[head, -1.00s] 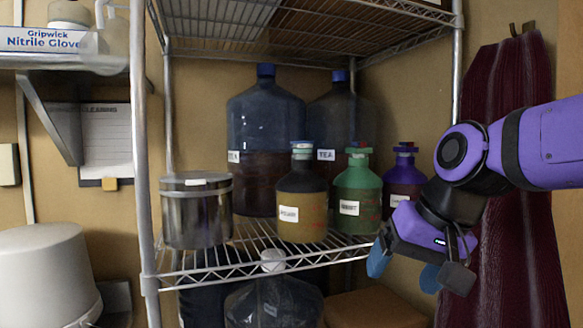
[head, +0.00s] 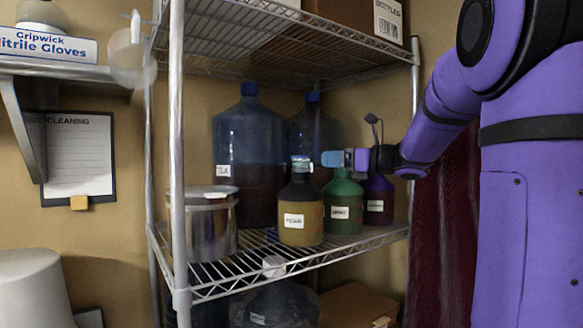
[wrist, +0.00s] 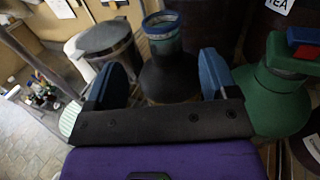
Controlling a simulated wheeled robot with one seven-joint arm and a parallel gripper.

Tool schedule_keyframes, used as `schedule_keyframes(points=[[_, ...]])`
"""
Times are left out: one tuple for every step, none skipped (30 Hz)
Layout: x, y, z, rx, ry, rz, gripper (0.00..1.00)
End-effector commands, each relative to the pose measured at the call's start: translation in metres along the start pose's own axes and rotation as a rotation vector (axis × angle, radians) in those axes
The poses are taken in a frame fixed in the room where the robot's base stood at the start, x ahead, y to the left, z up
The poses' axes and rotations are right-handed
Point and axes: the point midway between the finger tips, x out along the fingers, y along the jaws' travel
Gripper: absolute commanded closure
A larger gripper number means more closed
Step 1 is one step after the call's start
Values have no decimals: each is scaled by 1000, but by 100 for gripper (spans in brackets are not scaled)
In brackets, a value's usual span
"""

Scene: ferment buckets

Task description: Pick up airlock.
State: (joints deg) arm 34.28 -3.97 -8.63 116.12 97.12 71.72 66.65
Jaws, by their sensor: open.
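I cannot make out a clear airlock; small stoppers or caps top the bottles on the shelf. A dark bottle with a yellow lower half (head: 300,228) has a blue-rimmed top (head: 301,163), and this top shows in the wrist view (wrist: 161,25). My gripper (head: 346,159) points left at bottle-top height, right of that top and in front of the green bottle's upper end. In the wrist view my gripper (wrist: 163,78) is open, its blue fingers apart with the dark bottle's neck and shoulder beyond the gap. No contact shows.
The green bottle (head: 342,212) and purple bottle (head: 378,202) stand close to the right. A steel pot (head: 210,228) stands left, large blue jugs (head: 248,150) behind. The wire shelf's post (head: 177,160) and the upper shelf (head: 300,45) bound the space.

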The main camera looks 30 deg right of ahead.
Motion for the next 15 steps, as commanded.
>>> schedule_keyframes(points=[[6,-1,0,3,-2,1,21],[11,0,0,4,-3,2,21],[17,0,0,3,-2,3,21],[22,0,0,2,-2,3,21],[26,1,0,2,-2,4,21],[32,1,0,1,-1,4,21],[36,0,0,1,0,3,21],[40,0,0,0,0,3,21],[44,0,0,0,-1,3,21],[47,0,0,0,-1,2,21],[49,0,0,0,-1,2,21],[51,0,0,0,-1,2,21],[52,0,0,0,-1,2,21],[53,0,0,-1,0,2,21],[54,0,0,-1,0,2,21]])
